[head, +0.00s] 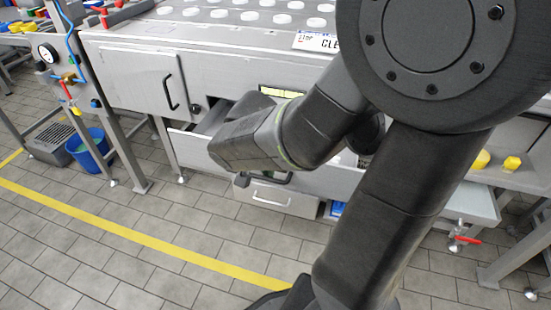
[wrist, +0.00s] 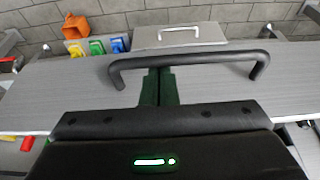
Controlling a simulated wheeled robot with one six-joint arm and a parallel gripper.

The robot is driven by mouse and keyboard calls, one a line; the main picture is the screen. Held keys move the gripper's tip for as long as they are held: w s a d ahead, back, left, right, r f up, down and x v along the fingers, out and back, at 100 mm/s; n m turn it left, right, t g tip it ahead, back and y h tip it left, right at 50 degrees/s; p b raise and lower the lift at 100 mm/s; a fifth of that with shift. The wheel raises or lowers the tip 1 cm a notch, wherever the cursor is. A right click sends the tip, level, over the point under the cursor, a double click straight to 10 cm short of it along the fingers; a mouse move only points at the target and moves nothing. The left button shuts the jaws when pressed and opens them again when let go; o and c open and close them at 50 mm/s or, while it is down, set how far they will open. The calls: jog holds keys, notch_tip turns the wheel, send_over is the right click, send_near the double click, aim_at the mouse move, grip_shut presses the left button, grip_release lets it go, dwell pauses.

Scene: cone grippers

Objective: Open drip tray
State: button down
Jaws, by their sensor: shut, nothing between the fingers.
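In the wrist view a wide grey front panel (wrist: 215,82), which looks like the drip tray's, carries a black bar handle (wrist: 190,57). My gripper (wrist: 160,69) is shut and empty, its dark green fingers close together. Their tips are at the handle bar, left of its middle; I cannot tell whether they touch it. In the head view my arm hides most of this front and my fingers. A pulled-out drawer's side (head: 192,142) shows left of my wrist, below the machine body.
Below is a grey box (head: 282,198), with a pale handle in the wrist view. Coloured items (wrist: 98,46) lie beside it there. A cabinet door (head: 137,80), blue bucket (head: 88,148) and steel stand legs are at left. The tiled floor in front is clear.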

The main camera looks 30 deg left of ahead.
jog(key=shift+s+d+b, duration=0.15)
jog(key=shift+s+d, duration=0.1)
jog(key=shift+s, duration=0.65)
jog(key=shift+s+d+b, duration=0.15)
jog(key=shift+s+d, duration=0.05)
jog(key=shift+s, duration=0.7)
jog(key=shift+r, duration=0.15)
